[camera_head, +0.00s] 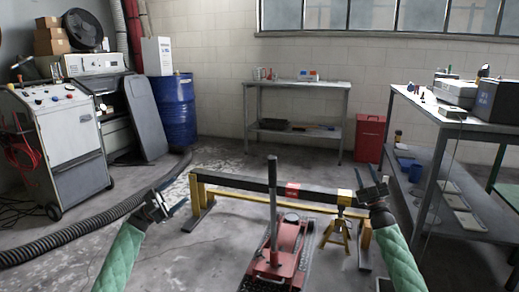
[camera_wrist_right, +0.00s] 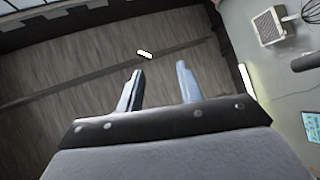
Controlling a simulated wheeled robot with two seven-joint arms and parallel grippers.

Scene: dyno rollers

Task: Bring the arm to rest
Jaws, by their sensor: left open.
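My left gripper (camera_head: 176,193) is in the left-middle of the head view, at the end of a green-sleeved arm. Its fingers are apart with nothing between them, over the floor to the left of the yellow-ended beam. My right gripper (camera_head: 369,172) is at the right in the head view, its fingers tilted upward, in front of the beam's right end in the picture. In the right wrist view its two fingers (camera_wrist_right: 160,82) are apart and empty. Beyond them are a dark, wood-like surface and a white light.
A red floor jack (camera_head: 279,250) stands between my arms, before the beam (camera_head: 250,184). A grey cabinet (camera_head: 65,140) and black hose (camera_head: 80,232) are at left. A shelved bench (camera_head: 450,130) is close at right. A blue barrel (camera_head: 176,115) and table (camera_head: 297,84) stand behind.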

